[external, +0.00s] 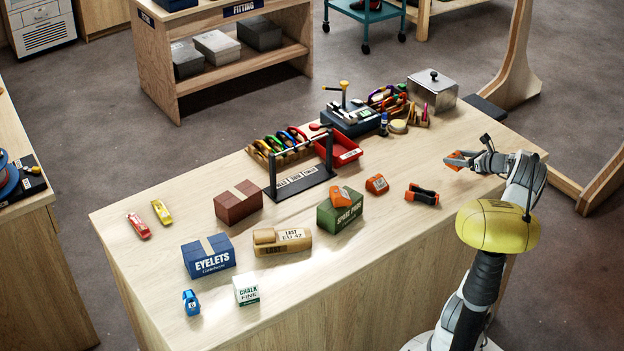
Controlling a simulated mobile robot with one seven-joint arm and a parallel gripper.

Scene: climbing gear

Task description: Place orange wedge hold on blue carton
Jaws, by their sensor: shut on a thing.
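My gripper (474,161) is above the right part of the table, shut on an orange wedge hold (457,159). The grip is small in the picture, so the exact contact cannot be made out. The blue carton (208,261), marked EYELETS, sits at the front left of the table, well away from my gripper. A similar orange wedge hold (341,196) lies on the green carton (341,216). Another orange wedge hold (377,184) lies on the table to its right.
Between my gripper and the blue carton are an orange-and-black tool (422,195), the green carton and a tan wooden block (282,242). A black rack (302,180) and brown carton (238,203) stand behind. A white chalk box (246,290) and blue item (191,302) are in front.

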